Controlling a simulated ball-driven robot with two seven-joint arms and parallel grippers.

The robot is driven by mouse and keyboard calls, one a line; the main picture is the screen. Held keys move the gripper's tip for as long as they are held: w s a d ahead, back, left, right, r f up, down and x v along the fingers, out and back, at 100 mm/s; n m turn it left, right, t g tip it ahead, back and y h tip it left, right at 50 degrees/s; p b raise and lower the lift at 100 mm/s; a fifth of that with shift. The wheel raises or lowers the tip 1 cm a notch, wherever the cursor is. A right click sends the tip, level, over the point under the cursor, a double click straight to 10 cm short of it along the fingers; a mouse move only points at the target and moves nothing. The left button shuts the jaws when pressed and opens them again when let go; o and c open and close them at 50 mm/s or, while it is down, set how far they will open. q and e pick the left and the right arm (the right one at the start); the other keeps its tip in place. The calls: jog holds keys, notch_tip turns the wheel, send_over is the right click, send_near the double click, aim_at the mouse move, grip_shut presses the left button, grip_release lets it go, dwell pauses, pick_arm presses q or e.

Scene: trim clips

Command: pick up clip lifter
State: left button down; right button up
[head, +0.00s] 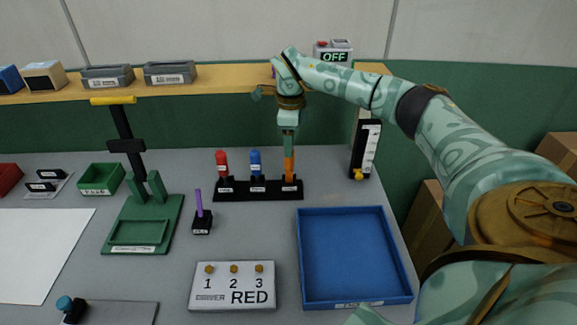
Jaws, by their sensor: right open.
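A black rack (235,194) on the grey table holds a red-handled tool (222,163), a blue-handled tool (255,162) and an orange tool (289,170) upright. A thin purple tool (199,203) stands upright in its own black holder (202,226). The labels are too small to read, so I cannot tell by name which is the clip lifter. My right gripper (289,152) points down right at the orange tool, with its fingers open around or just in front of the tool's top. The fingers hide that top. My left gripper is out of view.
A blue tray (352,210) lies at the right, empty. A white box (233,285) reads "DRIVER RED". A green stand (145,222) with a black lever is at the left. A black-and-white gauge (367,150) stands right of the rack. A shelf (215,80) runs behind.

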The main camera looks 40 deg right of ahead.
aim_at(288, 162)
jog(key=f, duration=0.1)
jog(key=f+b, duration=0.1)
jog(key=f, duration=0.3)
jog(key=shift+s+a+f, duration=0.15)
jog(key=shift+a+f, duration=0.05)
jog(key=shift+a, duration=0.1)
jog(key=c, duration=1.1)
jog(key=shift+r, duration=0.2)
